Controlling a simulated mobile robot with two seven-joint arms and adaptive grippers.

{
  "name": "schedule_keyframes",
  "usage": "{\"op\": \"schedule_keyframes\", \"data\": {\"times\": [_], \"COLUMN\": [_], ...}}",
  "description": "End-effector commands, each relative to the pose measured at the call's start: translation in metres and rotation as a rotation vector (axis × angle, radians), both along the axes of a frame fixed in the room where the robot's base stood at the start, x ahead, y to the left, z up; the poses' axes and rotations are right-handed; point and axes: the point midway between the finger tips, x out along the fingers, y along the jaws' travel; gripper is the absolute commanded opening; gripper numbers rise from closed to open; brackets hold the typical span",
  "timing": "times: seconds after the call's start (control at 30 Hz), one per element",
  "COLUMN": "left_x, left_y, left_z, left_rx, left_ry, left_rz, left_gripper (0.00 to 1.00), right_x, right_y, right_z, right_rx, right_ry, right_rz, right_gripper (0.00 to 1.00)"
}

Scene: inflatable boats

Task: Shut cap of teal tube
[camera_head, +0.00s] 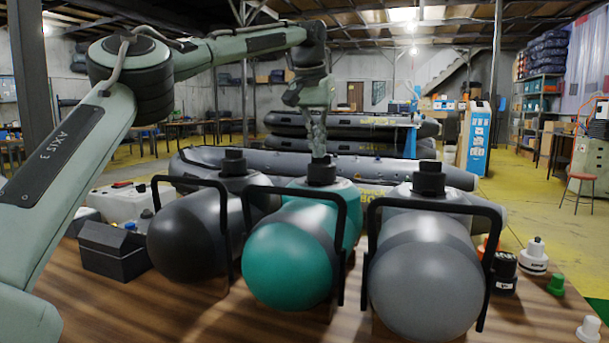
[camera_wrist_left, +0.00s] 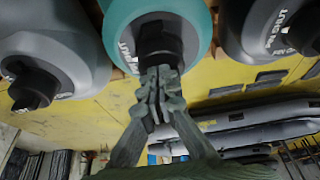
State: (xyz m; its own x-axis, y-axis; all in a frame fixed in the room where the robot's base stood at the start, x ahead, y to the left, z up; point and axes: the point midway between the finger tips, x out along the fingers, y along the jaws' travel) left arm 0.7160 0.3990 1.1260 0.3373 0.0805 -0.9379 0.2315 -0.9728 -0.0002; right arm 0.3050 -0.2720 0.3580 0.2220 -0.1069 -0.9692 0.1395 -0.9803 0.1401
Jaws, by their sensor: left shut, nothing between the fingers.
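The teal tube (camera_head: 288,264) lies in the middle of the wooden table, between a dark grey tube (camera_head: 188,240) on the left and a light grey tube (camera_head: 425,285) on the right. Its black cap (camera_head: 321,171) stands on top of the tube. My left gripper (camera_head: 319,154) is shut and empty, pointing down with its fingertips at the cap's top. In the left wrist view the shut fingers (camera_wrist_left: 161,75) are against or just in front of the black cap (camera_wrist_left: 158,42); whether they touch is hard to tell. My right gripper is not in view.
Black handle frames stand around the tubes. The neighbouring tubes carry black caps, at left (camera_head: 235,162) and right (camera_head: 429,178). A black box (camera_head: 113,252) and a white case (camera_head: 118,203) are at left. A white pump-like part (camera_head: 533,257) and a green piece (camera_head: 556,285) are at right.

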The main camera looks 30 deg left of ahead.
Motion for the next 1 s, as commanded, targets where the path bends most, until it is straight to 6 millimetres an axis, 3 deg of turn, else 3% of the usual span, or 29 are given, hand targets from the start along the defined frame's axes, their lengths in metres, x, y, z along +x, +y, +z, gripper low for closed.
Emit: {"op": "schedule_keyframes", "data": {"times": [0.57, 1.0], "left_x": [0.019, 0.020], "left_y": [0.002, 0.008], "left_z": [-0.013, -0.016], "left_rx": [-0.001, 0.003], "left_ry": [0.002, 0.004], "left_rz": [-0.004, 0.008], "left_gripper": [0.00, 0.00], "right_x": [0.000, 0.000], "right_y": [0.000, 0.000], "right_z": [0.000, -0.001], "right_rx": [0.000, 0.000], "right_ry": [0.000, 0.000], "right_rz": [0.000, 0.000], "right_gripper": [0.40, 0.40]}}
